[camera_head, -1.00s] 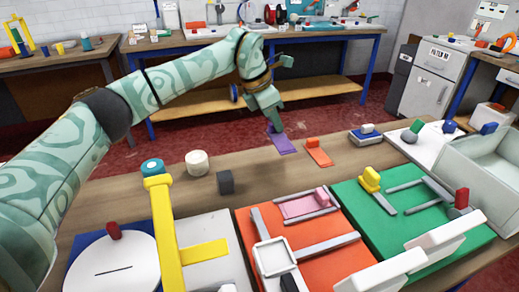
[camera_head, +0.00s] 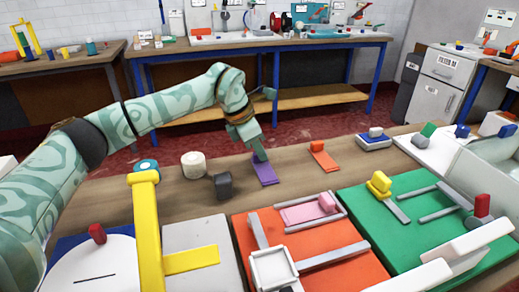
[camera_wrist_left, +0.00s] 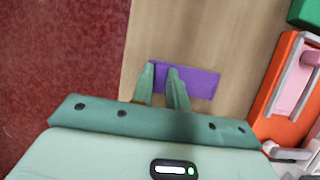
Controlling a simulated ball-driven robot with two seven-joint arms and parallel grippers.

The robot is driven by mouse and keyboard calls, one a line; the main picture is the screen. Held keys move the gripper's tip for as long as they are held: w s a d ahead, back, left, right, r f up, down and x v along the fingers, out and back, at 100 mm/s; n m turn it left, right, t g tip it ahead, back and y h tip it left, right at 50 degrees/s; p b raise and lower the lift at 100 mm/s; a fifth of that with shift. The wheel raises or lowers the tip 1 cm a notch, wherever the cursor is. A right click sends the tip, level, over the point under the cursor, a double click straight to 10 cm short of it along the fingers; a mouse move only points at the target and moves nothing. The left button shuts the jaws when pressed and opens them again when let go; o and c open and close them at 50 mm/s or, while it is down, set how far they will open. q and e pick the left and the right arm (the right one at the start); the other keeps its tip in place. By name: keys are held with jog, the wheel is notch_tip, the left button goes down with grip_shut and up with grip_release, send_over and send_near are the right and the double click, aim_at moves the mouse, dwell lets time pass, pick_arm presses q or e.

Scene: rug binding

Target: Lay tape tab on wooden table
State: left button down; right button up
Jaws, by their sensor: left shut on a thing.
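The purple tape tab (camera_head: 265,174) is a flat strip with a raised grip. It is over the wooden table (camera_head: 345,181), near its far edge, left of an orange tab (camera_head: 323,157). My left gripper (camera_head: 260,156) points down at it and is shut on its raised grip. In the left wrist view the purple tab (camera_wrist_left: 203,82) reaches out to the right of the fingers (camera_wrist_left: 161,72), over bare wood. It looks flat and at or very near the tabletop; I cannot tell whether it touches. My right gripper is not in view.
A white roll (camera_head: 194,165) and a dark grey block (camera_head: 223,186) stand left of the purple tab. Nearer lie an orange board (camera_head: 345,277) and a green board (camera_head: 400,230) with grey bars. A yellow post (camera_head: 147,225) rises at the left.

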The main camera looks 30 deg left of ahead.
aim_at(253, 162)
pick_arm(q)
jog(key=c, duration=1.4)
grip_release()
